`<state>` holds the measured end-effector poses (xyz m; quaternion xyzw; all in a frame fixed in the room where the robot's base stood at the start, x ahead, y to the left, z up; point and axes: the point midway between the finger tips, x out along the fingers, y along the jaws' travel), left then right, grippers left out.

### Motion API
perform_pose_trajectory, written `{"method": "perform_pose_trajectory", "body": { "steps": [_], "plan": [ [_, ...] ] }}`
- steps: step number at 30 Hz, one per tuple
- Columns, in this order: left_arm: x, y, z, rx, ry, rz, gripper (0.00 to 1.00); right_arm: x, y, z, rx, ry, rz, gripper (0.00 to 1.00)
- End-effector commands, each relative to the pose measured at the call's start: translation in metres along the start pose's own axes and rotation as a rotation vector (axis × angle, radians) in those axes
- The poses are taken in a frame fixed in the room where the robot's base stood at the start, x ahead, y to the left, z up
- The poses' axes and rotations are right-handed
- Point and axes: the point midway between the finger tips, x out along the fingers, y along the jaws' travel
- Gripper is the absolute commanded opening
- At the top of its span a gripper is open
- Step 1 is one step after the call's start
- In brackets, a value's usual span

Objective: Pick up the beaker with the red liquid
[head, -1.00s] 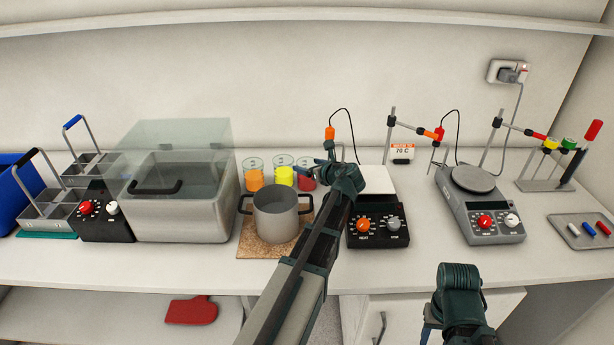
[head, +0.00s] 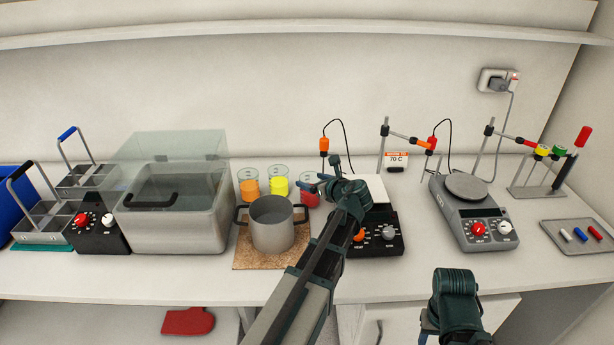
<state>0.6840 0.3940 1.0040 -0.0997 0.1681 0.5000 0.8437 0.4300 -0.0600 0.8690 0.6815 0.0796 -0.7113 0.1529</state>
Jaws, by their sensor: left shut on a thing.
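The beaker with red liquid (head: 309,198) is the rightmost of three beakers behind the pot, partly hidden by my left gripper. My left gripper (head: 320,182) comes over from the right of the pot and is shut on this beaker near its upper part. I cannot tell whether the beaker's base touches the bench. My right gripper (head: 429,326) is low at the front of the bench, away from the beakers; its fingers are mostly hidden.
A beaker with yellow liquid (head: 279,186) and one with orange liquid (head: 249,187) stand just left. A metal pot (head: 272,228) on a cork mat (head: 242,259) stands in front. A hotplate (head: 388,241) is right of my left arm; a glass-lidded bath (head: 177,235) is left.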

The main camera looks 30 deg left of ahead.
Motion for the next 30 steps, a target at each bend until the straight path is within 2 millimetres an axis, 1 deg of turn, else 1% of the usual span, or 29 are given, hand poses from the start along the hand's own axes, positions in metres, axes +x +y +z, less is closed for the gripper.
{"method": "perform_pose_trajectory", "body": {
  "steps": [1, 8, 9, 30],
  "plan": [
    [-0.008, 0.001, -0.003, 0.001, -0.001, -0.001, 0.1, 0.0, 0.0, 0.0, 0.0, 0.0, 0.0, 0.5],
    [-0.031, 0.001, -0.012, 0.002, -0.002, -0.001, 0.1, 0.0, 0.0, 0.0, 0.0, 0.0, 0.0, 0.5],
    [-0.032, 0.0, -0.002, 0.001, -0.002, 0.0, 0.1, -0.01, 0.001, 0.001, 0.0, 0.0, 0.0, 0.5],
    [-0.062, 0.0, 0.072, 0.001, -0.001, 0.0, 0.1, -0.089, 0.009, 0.005, 0.0, 0.0, 0.0, 0.5]
  ]
}}
